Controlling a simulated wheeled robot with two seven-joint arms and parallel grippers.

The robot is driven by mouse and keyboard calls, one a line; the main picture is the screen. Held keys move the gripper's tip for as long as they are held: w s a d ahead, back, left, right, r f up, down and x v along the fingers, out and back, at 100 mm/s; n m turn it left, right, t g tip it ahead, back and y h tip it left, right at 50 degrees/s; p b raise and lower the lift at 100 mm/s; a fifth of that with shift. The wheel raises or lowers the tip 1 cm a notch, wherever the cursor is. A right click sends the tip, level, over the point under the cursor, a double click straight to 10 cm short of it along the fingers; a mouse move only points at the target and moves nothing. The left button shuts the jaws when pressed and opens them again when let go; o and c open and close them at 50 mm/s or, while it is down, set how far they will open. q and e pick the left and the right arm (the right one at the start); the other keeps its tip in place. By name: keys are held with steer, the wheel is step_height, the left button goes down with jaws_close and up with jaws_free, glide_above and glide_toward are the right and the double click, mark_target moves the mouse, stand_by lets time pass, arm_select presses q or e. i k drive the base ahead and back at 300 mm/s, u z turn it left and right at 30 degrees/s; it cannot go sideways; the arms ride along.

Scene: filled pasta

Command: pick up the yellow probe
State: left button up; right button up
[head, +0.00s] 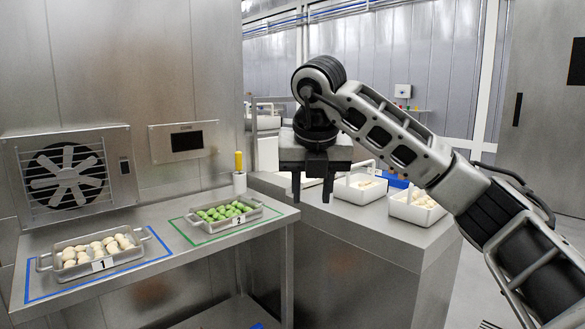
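The yellow probe (238,161) stands upright in a white cup-like holder (239,183) at the back right corner of the steel table. Only its yellow upper part shows; its lower part is hidden in the holder. My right gripper (311,190) points down to the right of the probe, over the neighbouring counter in the picture. Its two dark fingers are apart with nothing seen between them. The gripper and probe do not touch. My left gripper is not in view.
The steel table (190,262) bears a tray of pale pasta (45,262) marked 1 and a tray of green pasta (205,226). White baskets (412,211) stand on the right counter (335,222). A fan unit (68,176) is on the wall behind the table.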

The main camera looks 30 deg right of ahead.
mark_target(239, 155)
steer(key=z, duration=1.5)
steer(key=i, duration=1.85)
steer(key=u, duration=1.5)
steer(key=i, duration=0.9)
steer(key=u, duration=0.85)
